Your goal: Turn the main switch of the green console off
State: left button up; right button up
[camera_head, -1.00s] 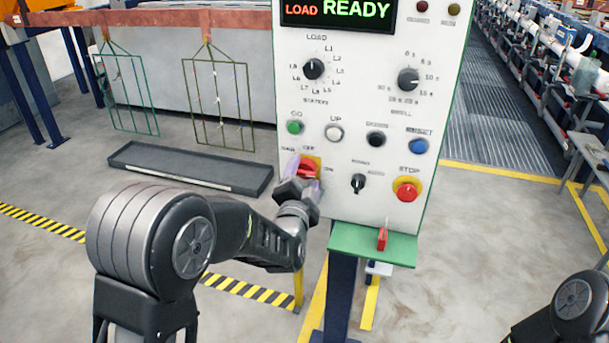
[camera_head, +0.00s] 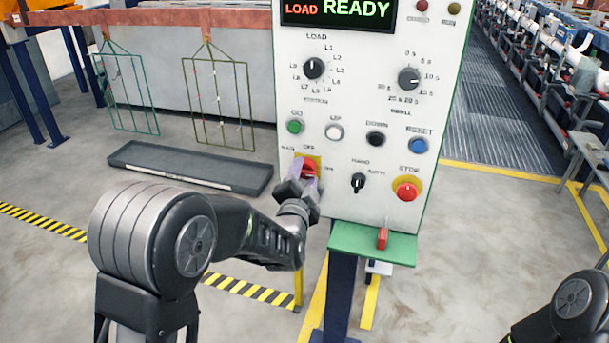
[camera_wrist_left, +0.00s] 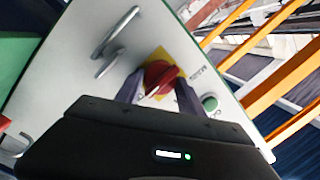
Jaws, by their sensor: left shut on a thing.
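The green console (camera_head: 437,190) has a white front panel with green edges and a lit display reading LOAD READY. Its main switch (camera_head: 309,168) is a red knob on a yellow plate at the panel's lower left, with an OFF label above it and ON at its right. My left gripper (camera_head: 308,183) is at the switch, its fingers on either side of the red knob. In the left wrist view the red knob (camera_wrist_left: 160,78) sits between the two fingers (camera_wrist_left: 157,92), with the yellow plate behind. The fingers partly hide the knob. My right gripper is out of view.
A green GO button (camera_head: 295,127) is just above the switch. A HAND/AUTO selector (camera_head: 358,182) and red STOP button (camera_head: 405,191) are to its right. A green shelf (camera_head: 350,243) with a red item juts out below. A dark tray (camera_head: 190,167) lies on the floor at left.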

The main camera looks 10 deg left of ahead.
pick_arm(q)
jog(key=shift+n, duration=0.3)
jog(key=shift+c, duration=0.3)
jog(key=n+b, duration=0.2)
jog(key=n, duration=0.1)
jog(key=shift+a+f, duration=0.1)
jog(key=n+g+b, duration=0.1)
jog(key=n+b, duration=0.3)
jog(key=shift+n+h, duration=0.3)
jog(key=shift+n, duration=0.1)
jog(key=n+b, duration=0.4)
jog(key=shift+a+n+g+h, duration=0.15)
jog(key=shift+n+g+h, duration=0.15)
jog(key=shift+n+h, duration=0.1)
jog(key=shift+r+n+h+b, duration=0.2)
jog(key=shift+n+h+b, duration=0.3)
jog(key=shift+n+b, duration=1.2)
jog(key=o, duration=1.4)
jog(key=shift+r, duration=0.1)
jog(key=shift+c, duration=0.2)
